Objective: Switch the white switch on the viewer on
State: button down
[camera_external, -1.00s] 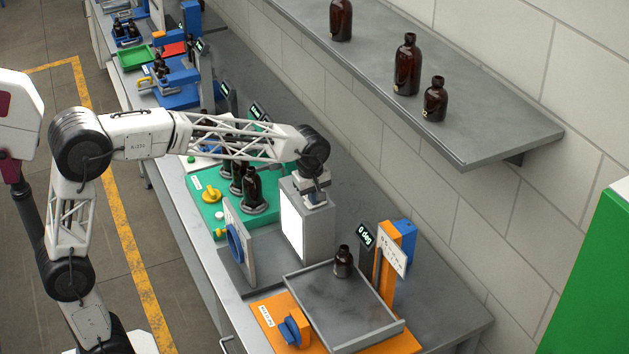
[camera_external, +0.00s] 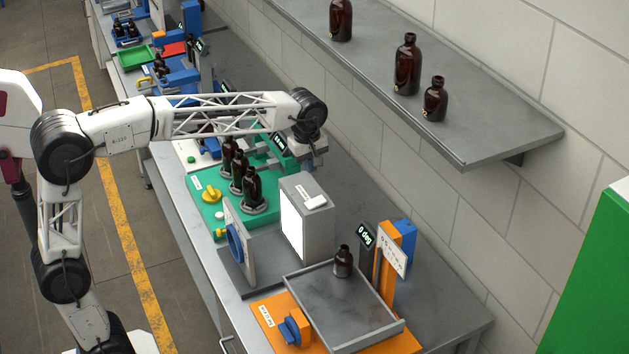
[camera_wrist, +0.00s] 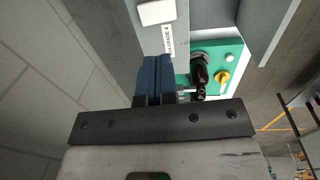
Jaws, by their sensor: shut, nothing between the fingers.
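The viewer (camera_external: 318,238) is a grey box with a bright white front panel, standing mid-bench. Its white switch (camera_external: 314,202) sits on top, clear of my gripper; which way it is tipped I cannot tell. The switch also shows at the top of the wrist view (camera_wrist: 157,12), beside a printed label. My gripper (camera_external: 318,160) is above the bench, behind the viewer and apart from it, partly hidden by my wrist in the external view. In the wrist view its blue fingers (camera_wrist: 154,76) are together, with nothing between them.
A green station (camera_external: 213,212) with several amber bottles and a yellow knob stands left of the viewer. A panel with a blue ring (camera_external: 236,244) is in front. A grey tray (camera_external: 340,305) with one bottle (camera_external: 343,262) is nearer. A shelf (camera_external: 470,140) with bottles hangs at right.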

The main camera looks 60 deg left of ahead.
jog(key=shift+s+r, duration=0.1)
jog(key=shift+r, duration=1)
jog(key=s+d+f+m, duration=0.2)
jog(key=s+f+m, duration=0.3)
jog(key=s, duration=0.8)
jog(key=s+d+f+m+t, duration=0.1)
jog(key=s+f+m, duration=0.5)
jog(key=s, duration=0.7)
jog(key=s+d+f+m, duration=0.4)
jog(key=s+f+m, duration=0.2)
jog(key=s, duration=0.7)
jog(key=shift+s+f+m+t, duration=0.25)
jog(key=shift+s+m+t, duration=0.05)
jog(key=shift+m, duration=0.3)
